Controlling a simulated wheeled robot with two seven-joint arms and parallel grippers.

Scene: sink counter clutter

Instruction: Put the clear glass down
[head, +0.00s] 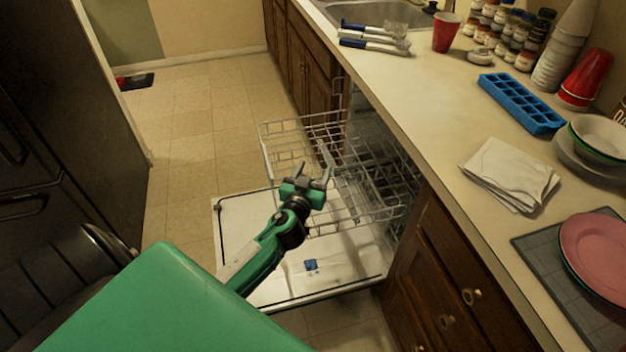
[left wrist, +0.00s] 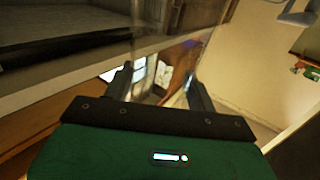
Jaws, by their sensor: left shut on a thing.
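My left gripper (head: 311,172) is above the open dishwasher, in front of the pulled-out wire rack (head: 290,133). In the left wrist view its two fingers (left wrist: 160,84) are apart with the clear glass (left wrist: 172,48) between them. The glass is see-through, and only faint edges of it show there. I cannot make out the glass in the head view, nor whether it touches the rack. My right gripper is out of view.
The dishwasher door (head: 245,270) lies open below the rack. The counter (head: 425,105) at right holds a blue ice tray (head: 521,103), napkins (head: 510,176), a red cup (head: 446,33), bowls (head: 600,137) and pink plates (head: 598,250). Bare counter shows left of the ice tray.

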